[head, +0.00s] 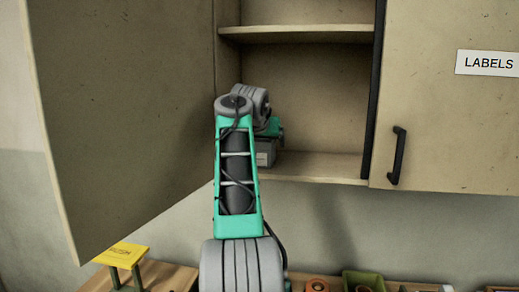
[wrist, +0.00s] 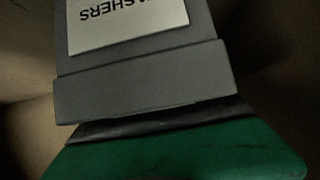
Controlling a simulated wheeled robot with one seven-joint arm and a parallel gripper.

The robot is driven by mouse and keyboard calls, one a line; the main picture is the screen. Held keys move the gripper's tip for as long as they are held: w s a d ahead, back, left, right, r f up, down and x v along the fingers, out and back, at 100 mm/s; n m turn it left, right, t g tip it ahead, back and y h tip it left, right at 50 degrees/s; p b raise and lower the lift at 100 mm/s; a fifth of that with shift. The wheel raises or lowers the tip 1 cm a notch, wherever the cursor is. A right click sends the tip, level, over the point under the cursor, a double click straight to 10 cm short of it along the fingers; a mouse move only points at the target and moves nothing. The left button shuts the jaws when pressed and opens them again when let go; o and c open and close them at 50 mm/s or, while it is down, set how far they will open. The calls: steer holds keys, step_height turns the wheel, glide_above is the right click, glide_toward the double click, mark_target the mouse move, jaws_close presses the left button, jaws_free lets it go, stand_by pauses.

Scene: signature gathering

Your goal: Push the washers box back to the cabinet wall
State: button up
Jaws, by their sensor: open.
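The washers box (head: 265,152) is a grey box on the lower shelf of the open cabinet, partly hidden behind my arm in the head view. In the wrist view the washers box (wrist: 145,85) fills the upper middle, its white label reading "WASHERS" upside down, the first letters cut off. My gripper (head: 272,130) reaches into the cabinet at the box, and only a little of it shows. In the wrist view the green part of my gripper with a dark edge (wrist: 165,135) lies right against or very near the box's lower edge; I cannot tell if they touch. It is open.
The open cabinet door (head: 120,110) stands on the left, near my arm. The closed door with a black handle (head: 397,156) and a "LABELS" sign is on the right. An upper shelf (head: 298,32) is above. Below are a bench, a yellow-topped stand (head: 121,255) and an olive bin (head: 364,280).

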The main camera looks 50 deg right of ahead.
mark_target(259, 149)
steer(key=shift+w+d+f+p, duration=0.1)
steer(key=shift+w+d+p, duration=0.3)
steer(key=shift+d+p, duration=0.35)
steer(key=shift+w+d+p, duration=0.35)
steer(key=shift+d+p, duration=0.25)
steer(key=shift+d, duration=0.3)
steer(key=shift+w+d+f+p, duration=0.1)
steer(key=shift+w+d+p, duration=0.3)
steer(key=shift+d+p, duration=0.35)
steer(key=shift+s+a+f+b, duration=0.2)
steer(key=shift+a+b, duration=0.15)
steer(key=shift+b, duration=0.55)
steer(key=s+a+b, duration=0.2)
steer(key=a, duration=0.2)
steer(key=s+a+b, duration=0.2)
steer(key=a, duration=0.2)
steer(key=s+a+b, duration=0.2)
steer(key=a, duration=0.2)
steer(key=shift+a+r+b, duration=0.2)
steer(key=shift+a+b, duration=0.1)
steer(key=shift+r, duration=0.1)
